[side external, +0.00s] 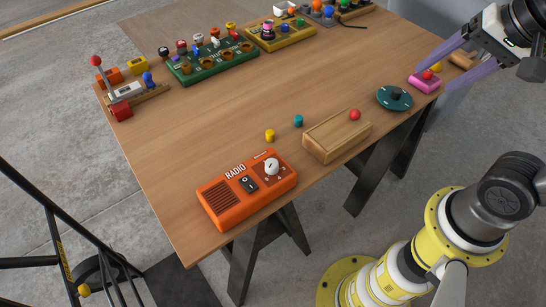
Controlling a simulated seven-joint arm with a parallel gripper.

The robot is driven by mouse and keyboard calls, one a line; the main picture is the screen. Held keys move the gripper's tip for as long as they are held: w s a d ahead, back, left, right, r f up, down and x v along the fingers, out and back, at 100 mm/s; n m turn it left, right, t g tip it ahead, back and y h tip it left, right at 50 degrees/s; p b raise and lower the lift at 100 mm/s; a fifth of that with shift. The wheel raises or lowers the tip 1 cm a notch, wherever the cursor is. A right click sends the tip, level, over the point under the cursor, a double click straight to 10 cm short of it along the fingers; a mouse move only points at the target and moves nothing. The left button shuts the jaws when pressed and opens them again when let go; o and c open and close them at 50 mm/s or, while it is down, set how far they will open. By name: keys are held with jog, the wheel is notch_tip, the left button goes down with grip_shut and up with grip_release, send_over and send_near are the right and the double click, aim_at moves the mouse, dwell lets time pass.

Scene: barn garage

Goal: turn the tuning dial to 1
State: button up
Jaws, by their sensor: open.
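An orange radio (247,190) lies near the front edge of the wooden table, labelled RADIO. On its right part is a white tuning dial (272,166) with small markings around it, too small to read for certain. I cannot tell exactly which mark the dial points at. A black switch (248,184) sits left of the dial. My gripper (432,79) is at the upper right with its purple fingers spread apart, far from the radio.
A wooden box with a red ball (337,135) stands right of the radio. A dark teal disc (394,98) lies near the right edge. A green rack (212,63) stands at the back. The table's middle is clear.

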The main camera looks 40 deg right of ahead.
jog(key=w+a+r+m+g, duration=0.1)
jog(key=w+a+r+m, duration=0.1)
jog(key=w+a+m, duration=0.4)
jog(key=m+g, duration=0.5)
jog(key=m, duration=0.1)
send_over(272, 162)
notch_tip(272, 162, down, 12)
notch_tip(272, 162, down, 14)
jog(key=shift+s+r, duration=0.1)
grip_shut()
